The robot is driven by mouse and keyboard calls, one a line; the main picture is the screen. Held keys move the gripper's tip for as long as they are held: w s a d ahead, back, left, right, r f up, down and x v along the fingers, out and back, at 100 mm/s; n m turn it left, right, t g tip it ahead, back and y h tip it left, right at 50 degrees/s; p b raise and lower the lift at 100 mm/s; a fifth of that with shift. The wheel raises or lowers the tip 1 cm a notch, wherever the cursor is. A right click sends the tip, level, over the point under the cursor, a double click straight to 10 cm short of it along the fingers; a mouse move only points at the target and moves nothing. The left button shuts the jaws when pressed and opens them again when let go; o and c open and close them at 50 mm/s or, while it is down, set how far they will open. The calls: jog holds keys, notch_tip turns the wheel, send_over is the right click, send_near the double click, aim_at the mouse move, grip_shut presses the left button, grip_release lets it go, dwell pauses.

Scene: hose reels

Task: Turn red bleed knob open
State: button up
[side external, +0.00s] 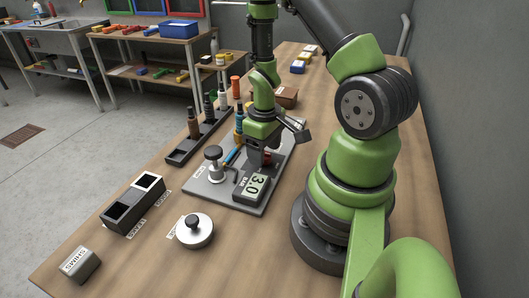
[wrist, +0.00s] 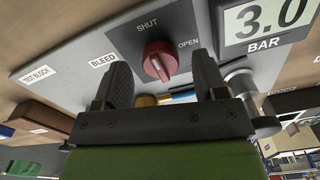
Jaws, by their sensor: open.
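The red bleed knob (wrist: 160,61) sits on the grey test block plate (wrist: 75,65), between the labels SHUT and OPEN, with BLEED printed to its left. A pale mark shows on the knob, but I cannot tell for sure which label it points to. My gripper (wrist: 161,68) is open, with one dark finger on each side of the knob and gaps showing on both sides. In the side view my gripper (side external: 264,158) is low over the plate, with a little of the red knob (side external: 268,156) showing; the rest is hidden behind the fingers.
A display (side external: 255,187) reading 3.0 BAR stands close beside my gripper. A metal post with a round top (side external: 213,157) rises from the plate.

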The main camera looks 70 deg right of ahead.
jog(key=shift+f, duration=0.7)
jog(key=c, duration=0.9)
